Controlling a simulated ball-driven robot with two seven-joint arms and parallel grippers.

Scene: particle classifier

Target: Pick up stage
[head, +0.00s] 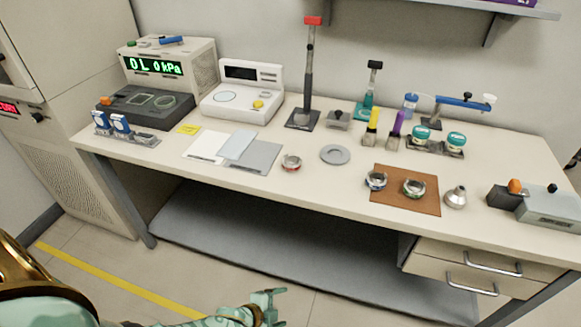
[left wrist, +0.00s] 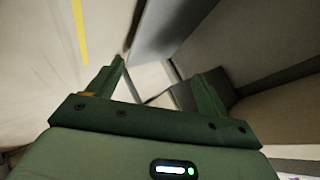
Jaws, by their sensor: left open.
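Several small metal ring-shaped pieces that look like stages are on the bench. One with a blue band (head: 376,181) and one with a green band (head: 414,188) sit on the brown mat (head: 400,204). One with a red band (head: 291,163) stands on the bare bench to the left. My left gripper (head: 270,294) is low in front of the bench, over the floor and well apart from these pieces. In the left wrist view the gripper (left wrist: 162,75) is open with nothing between its fingers. My right gripper is not in view.
A grey flat ring (head: 335,154) lies between the red-banded piece and the mat. A metal funnel-like piece (head: 456,197) stands right of the mat. White and grey sheets (head: 254,157) lie at left. A tall red-topped stand (head: 307,75) is behind. The bench's front edge (head: 330,207) faces me.

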